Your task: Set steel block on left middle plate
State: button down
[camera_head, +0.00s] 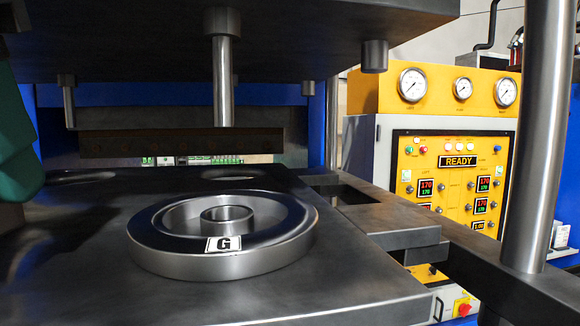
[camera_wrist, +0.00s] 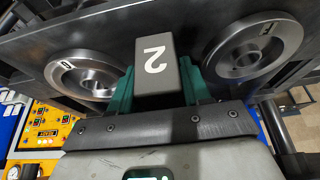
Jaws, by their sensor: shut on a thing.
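My gripper (camera_wrist: 160,86) is shut on a grey steel block (camera_wrist: 155,52) marked "2", held between its two green fingers in the wrist view. The block appears above a dark plate (camera_wrist: 125,38); the gap to it cannot be told. A steel ring mould (camera_wrist: 60,65) is to the left of the block and another ring mould (camera_wrist: 232,50) is to the right. In the head view, the dark press plate (camera_head: 360,270) bears a ring mould (camera_head: 160,245) marked "G". A green part shows at the left edge there; the block is not visible in that view.
A heavy upper platen (camera_head: 130,45) hangs over the plate, with steel rods (camera_head: 222,85) below it. A thick column (camera_head: 545,140) stands at the right. A yellow control panel (camera_head: 450,210) reading "READY" is behind. The plate's front right is bare.

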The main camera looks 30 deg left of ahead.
jog(key=shift+s+f, duration=0.1)
jog(key=shift+f, duration=1.3)
jog(key=shift+f, duration=0.2)
jog(key=c, duration=0.5)
grip_release()
jog(key=shift+r, duration=0.25)
jog(key=v, duration=0.4)
jog(key=shift+d+r, duration=0.1)
jog(key=shift+r, duration=0.05)
jog(key=s+d+b, duration=0.3)
jog(key=s+d, duration=0.5)
jog(key=s, duration=0.1)
jog(key=shift+s+r+b, duration=0.2)
jog(key=shift+s+b, duration=0.1)
jog(key=shift+a, duration=0.1)
